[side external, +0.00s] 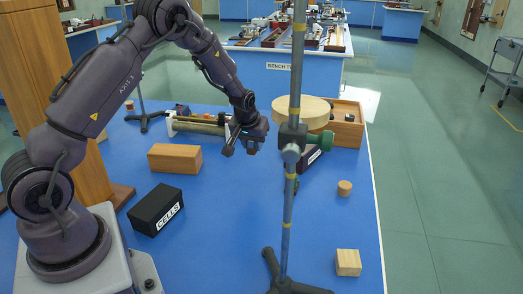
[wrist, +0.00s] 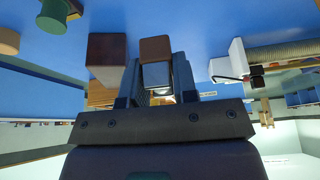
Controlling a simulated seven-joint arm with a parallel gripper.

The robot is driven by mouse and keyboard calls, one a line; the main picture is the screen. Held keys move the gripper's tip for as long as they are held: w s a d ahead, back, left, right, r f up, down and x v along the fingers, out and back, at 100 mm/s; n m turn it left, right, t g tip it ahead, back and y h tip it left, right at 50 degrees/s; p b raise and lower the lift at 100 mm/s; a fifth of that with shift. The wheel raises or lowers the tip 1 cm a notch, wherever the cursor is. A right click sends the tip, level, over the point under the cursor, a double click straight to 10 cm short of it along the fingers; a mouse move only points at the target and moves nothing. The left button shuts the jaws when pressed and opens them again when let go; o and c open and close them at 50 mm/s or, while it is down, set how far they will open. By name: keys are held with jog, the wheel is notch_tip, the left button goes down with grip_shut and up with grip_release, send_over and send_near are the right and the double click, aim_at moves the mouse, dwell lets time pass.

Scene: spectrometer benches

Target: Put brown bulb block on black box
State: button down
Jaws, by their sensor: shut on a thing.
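My gripper (side external: 241,146) is above the far middle of the blue bench, shut on a small block. In the wrist view this block (wrist: 155,49) shows a brown face and a blue-grey part between the two fingers (wrist: 157,85). I take it for the brown bulb block; its bulb is not clear. In the side external view the gripper mostly hides it. The black box (side external: 152,207) with a white "CELLS" label lies at the near left of the bench, apart from the gripper. Its top looks bare.
A brown wooden block (side external: 174,158) lies between the gripper and the black box. A metal stand (side external: 286,220) rises at the front. A second dark labelled box (side external: 311,158), a round wooden disc (side external: 302,112) and a wooden case (side external: 347,125) are right. A tube instrument (side external: 197,124) stands behind.

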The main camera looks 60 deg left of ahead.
jog(key=s+d+r, duration=0.3)
jog(key=s, duration=0.4)
jog(key=r+n+g+h, duration=0.1)
jog(key=n+g, duration=0.7)
jog(key=n, duration=1.5)
send_over(149, 201)
jog(key=w, duration=0.1)
jog(key=shift+n, duration=0.3)
jog(key=shift+w+d+f, duration=0.1)
jog(key=shift+d+f, duration=0.1)
jog(key=shift+f, duration=1.7)
jog(key=shift+w+d+f, duration=0.1)
jog(key=shift+d+f, duration=0.05)
jog(key=shift+f, duration=1.75)
jog(key=shift+f, duration=0.15)
jog(key=c, duration=0.9)
grip_release()
